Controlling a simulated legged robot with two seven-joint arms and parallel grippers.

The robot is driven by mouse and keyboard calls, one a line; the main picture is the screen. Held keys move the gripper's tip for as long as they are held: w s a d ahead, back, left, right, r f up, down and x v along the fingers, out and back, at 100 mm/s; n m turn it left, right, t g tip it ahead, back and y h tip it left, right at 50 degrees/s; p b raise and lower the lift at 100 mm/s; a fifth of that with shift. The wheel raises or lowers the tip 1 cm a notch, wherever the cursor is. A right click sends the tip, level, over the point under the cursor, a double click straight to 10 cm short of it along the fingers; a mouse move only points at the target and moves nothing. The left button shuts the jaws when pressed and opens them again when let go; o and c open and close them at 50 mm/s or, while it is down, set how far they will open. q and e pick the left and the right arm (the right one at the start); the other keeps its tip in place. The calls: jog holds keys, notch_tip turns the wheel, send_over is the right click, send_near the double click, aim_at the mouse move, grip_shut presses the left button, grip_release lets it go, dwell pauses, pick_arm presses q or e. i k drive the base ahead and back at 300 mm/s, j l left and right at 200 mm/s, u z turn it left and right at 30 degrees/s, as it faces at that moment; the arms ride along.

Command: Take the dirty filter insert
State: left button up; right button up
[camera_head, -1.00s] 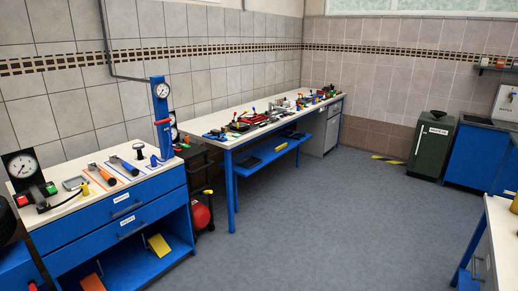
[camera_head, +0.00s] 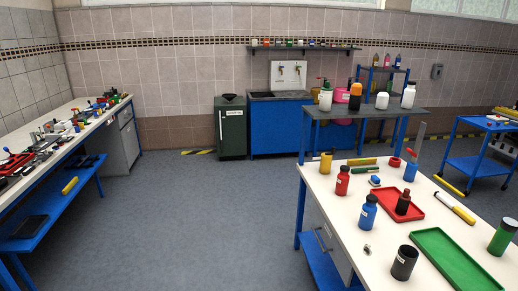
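I cannot pick out a dirty filter insert with certainty at this distance. A small grey metal piece (camera_head: 367,250) lies on the white-topped table at the right; I cannot tell what it is. Near it stand a black open cup (camera_head: 404,262) and a blue bottle (camera_head: 368,213). A red tray (camera_head: 420,213) and a green tray (camera_head: 462,268) lie on the same table, with a dark bottle (camera_head: 403,203) in the red one. Neither of my grippers is in view.
The white-topped table (camera_head: 330,190) fills the right foreground. A long workbench (camera_head: 100,120) with many small tools runs along the left. A dark green bin (camera_head: 231,130) and a blue sink cabinet (camera_head: 275,128) stand at the back wall. The grey floor between is clear.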

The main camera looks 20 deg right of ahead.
aim_at(403, 203)
jog(key=i+l+z, duration=0.2)
jog(key=i, duration=0.55)
jog(key=i+j+z, duration=0.15)
jog(key=i, duration=0.6)
jog(key=i+j+z, duration=0.2)
jog(key=i, duration=0.55)
jog(key=l, duration=0.1)
